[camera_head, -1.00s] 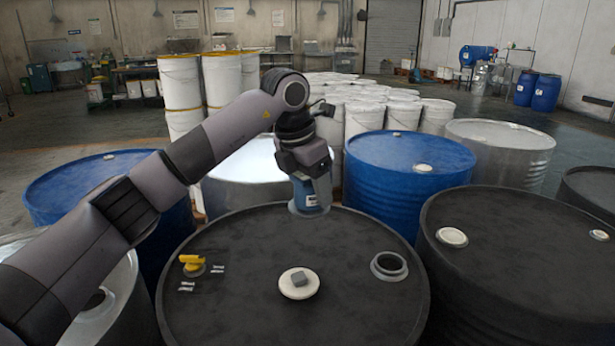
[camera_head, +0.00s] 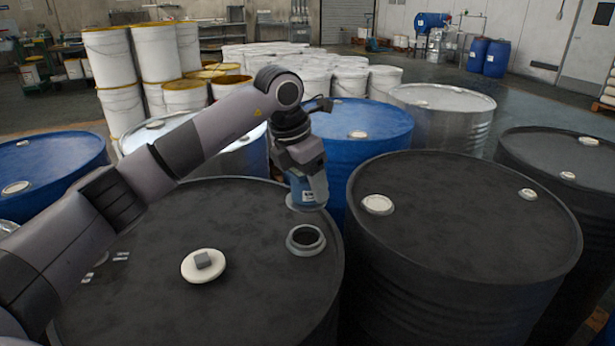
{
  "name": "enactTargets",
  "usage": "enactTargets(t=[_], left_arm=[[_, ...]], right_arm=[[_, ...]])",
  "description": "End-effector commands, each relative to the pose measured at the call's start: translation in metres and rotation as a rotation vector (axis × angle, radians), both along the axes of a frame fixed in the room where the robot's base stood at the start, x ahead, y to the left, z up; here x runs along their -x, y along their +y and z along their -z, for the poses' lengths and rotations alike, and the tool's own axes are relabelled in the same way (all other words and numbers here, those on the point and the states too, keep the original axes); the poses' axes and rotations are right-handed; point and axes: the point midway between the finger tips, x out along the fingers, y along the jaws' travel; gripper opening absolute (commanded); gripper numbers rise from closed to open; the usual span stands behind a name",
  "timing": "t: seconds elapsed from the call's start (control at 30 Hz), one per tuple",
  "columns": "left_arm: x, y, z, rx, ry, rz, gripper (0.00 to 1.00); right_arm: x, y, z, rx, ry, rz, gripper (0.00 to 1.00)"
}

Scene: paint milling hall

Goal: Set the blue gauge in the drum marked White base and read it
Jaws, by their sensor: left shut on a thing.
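My left gripper (camera_head: 304,165) is shut on the blue gauge (camera_head: 309,190), a blue body with a small pale label and a pale round base. The gauge is nearly upright over the far right rim of the near black drum (camera_head: 225,305). The drum's open bung hole (camera_head: 306,240), with a grey collar, is just below the gauge in the picture, apart from it. A white cap (camera_head: 190,268) with a grey block lies on the drum top. Small markings (camera_head: 121,256) there are too small to read. I see no readable "White base" marking. My right gripper is not in view.
Another black drum (camera_head: 470,225) with closed white bungs stands close on the right. A blue drum (camera_head: 365,135) and a bare metal drum (camera_head: 445,105) stand behind. A blue drum (camera_head: 45,165) is at the left. White buckets (camera_head: 110,60) stand stacked at the back left.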

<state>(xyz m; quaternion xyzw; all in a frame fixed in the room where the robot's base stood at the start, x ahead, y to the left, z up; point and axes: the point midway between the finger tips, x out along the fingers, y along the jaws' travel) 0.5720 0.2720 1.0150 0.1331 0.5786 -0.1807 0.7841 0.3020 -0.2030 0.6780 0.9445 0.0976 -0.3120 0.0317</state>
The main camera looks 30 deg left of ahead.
Motion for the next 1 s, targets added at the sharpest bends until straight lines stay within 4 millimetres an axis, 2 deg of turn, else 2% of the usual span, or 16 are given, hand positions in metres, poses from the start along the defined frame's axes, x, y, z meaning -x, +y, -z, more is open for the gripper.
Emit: enactTargets(t=[0.57,1.0], left_arm=[[0.000,0.000,0.048,0.000,-0.002,0.000,0.14],[0.000,0.000,0.051,0.000,-0.003,0.000,0.14]], right_arm=[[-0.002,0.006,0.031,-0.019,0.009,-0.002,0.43],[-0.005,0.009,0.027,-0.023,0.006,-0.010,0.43]])
